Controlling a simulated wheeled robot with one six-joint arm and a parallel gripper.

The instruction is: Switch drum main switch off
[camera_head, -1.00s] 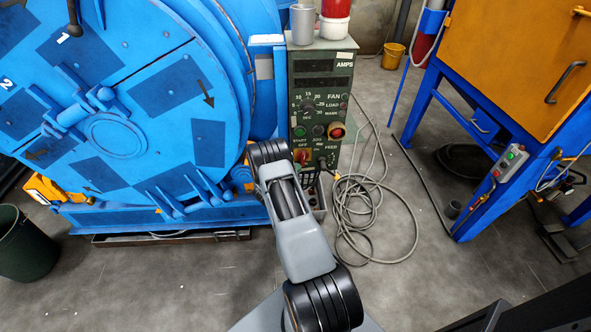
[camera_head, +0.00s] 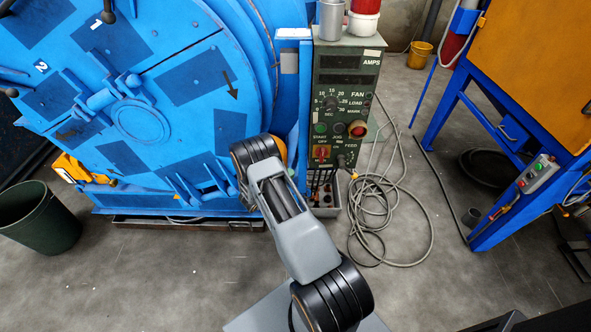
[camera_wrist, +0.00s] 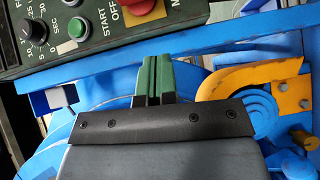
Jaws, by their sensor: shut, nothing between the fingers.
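The green control panel (camera_head: 345,110) stands upright beside the big blue drum (camera_head: 130,110). Its main switch, a red knob on a yellow plate (camera_head: 322,153), is low on the panel's left, under the OFF label. In the wrist view the red knob (camera_wrist: 137,5) is cut off by the top edge, so its setting cannot be read. My gripper (camera_wrist: 157,60) has green fingers, shut and empty. They point toward the panel's lower side, apart from the switch, with blue drum frame behind them. In the head view my arm hides most of my gripper, left of the panel.
The green START button (camera_wrist: 77,27) and a black dial (camera_wrist: 35,32) are near the switch. A yellow bracket (camera_wrist: 250,78) is right of my fingers. Coiled cable (camera_head: 385,215) lies on the floor. A dark bin (camera_head: 42,218) stands left. Bare floor lies in front.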

